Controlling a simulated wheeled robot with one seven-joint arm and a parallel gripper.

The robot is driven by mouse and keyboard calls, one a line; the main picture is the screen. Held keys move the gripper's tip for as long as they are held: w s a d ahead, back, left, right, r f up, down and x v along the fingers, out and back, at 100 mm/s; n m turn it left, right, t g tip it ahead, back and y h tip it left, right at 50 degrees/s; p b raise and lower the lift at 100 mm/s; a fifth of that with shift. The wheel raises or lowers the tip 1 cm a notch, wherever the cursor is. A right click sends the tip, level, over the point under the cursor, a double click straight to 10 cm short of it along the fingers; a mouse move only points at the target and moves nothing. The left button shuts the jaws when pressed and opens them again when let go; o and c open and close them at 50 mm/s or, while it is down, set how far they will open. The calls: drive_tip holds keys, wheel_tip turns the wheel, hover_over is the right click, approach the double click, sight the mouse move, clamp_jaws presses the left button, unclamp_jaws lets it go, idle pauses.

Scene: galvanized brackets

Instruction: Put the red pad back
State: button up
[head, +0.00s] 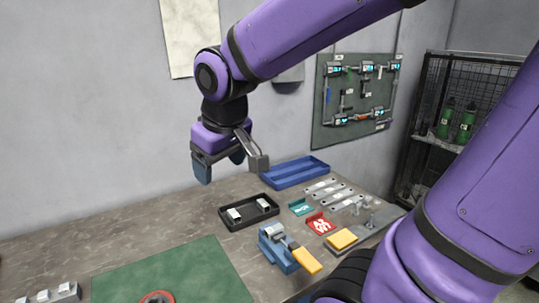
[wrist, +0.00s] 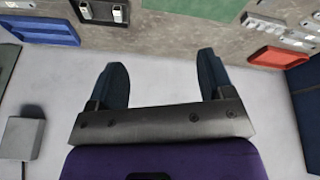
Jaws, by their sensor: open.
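A small red piece with white marks (head: 320,224) lies on the bench right of centre, beside a teal piece (head: 300,207). It is the likeliest red pad, but its shape is too small to be sure. A red rounded thing (head: 157,297) is cut off at the bottom edge, on the green mat (head: 205,262). My gripper (head: 222,168) hangs above the bench near the wall, left of the black tray, apart from both red things. In the wrist view its two fingers (wrist: 166,80) are spread with nothing between them.
A black tray (head: 227,223) holds two metal brackets. A blue tray (head: 300,181) lies behind it; a blue fixture with a yellow handle (head: 307,261) stands in front. A yellow pad (head: 342,240) lies right. A red tray-like thing (wrist: 283,58) is at the wrist view's right.

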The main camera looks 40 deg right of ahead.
drive_tip(key=s+d+r+m+t, duration=0.1)
drive_tip(key=s+d+r, duration=0.2)
drive_tip(key=s, duration=0.7)
drive_tip(key=shift+d+r+m+y, duration=0.15)
drive_tip(key=shift+r+m+y, duration=0.15)
drive_tip(key=shift+r+m, duration=0.1)
drive_tip(key=shift+w, duration=0.1)
drive_tip(key=shift+c, duration=0.4)
